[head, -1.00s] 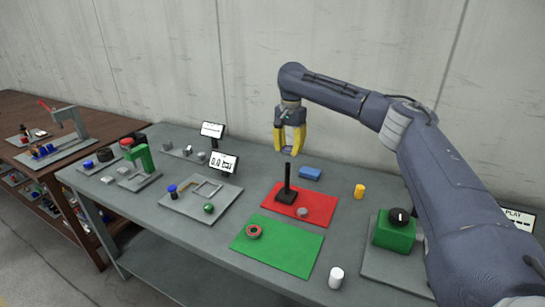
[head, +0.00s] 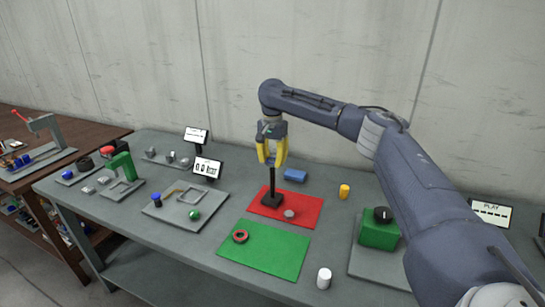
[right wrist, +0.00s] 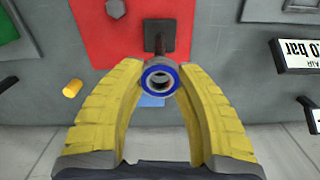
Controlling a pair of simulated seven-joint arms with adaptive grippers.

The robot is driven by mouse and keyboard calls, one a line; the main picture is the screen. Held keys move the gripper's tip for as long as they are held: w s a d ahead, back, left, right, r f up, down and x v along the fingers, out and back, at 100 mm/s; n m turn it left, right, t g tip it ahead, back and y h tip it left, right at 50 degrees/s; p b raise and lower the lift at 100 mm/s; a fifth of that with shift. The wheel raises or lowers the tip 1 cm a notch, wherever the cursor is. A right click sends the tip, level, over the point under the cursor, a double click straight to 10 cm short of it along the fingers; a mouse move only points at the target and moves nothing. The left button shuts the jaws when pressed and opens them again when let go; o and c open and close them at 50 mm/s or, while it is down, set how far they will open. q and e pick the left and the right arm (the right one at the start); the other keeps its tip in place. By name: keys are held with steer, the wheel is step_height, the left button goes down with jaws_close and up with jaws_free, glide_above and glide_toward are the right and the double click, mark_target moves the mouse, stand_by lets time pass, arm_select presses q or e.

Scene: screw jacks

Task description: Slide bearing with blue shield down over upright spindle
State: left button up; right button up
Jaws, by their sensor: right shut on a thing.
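My right gripper (head: 271,163) has yellow fingers and is shut on the bearing with the blue shield (right wrist: 161,77). The blue ring faces the wrist camera, between the fingertips. The upright black spindle (head: 272,184) stands on a dark square base on the red mat (head: 307,211). The gripper is directly above it, with the fingertips level with the spindle's top end. In the right wrist view the spindle (right wrist: 159,46) runs up behind the bearing. I cannot tell whether its tip is inside the bore. My left gripper is not in view.
A red ring (head: 240,237) lies on the green mat (head: 270,255). A blue block (head: 295,175), a yellow cylinder (head: 344,191) and a white cylinder (head: 324,278) stand nearby. A green box (head: 378,232) stands to the right.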

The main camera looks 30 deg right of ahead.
steer(key=shift+f, duration=3.45)
steer(key=shift+f, duration=0.1)
steer(key=o, duration=1.3)
step_height(320, 180, up, 12)
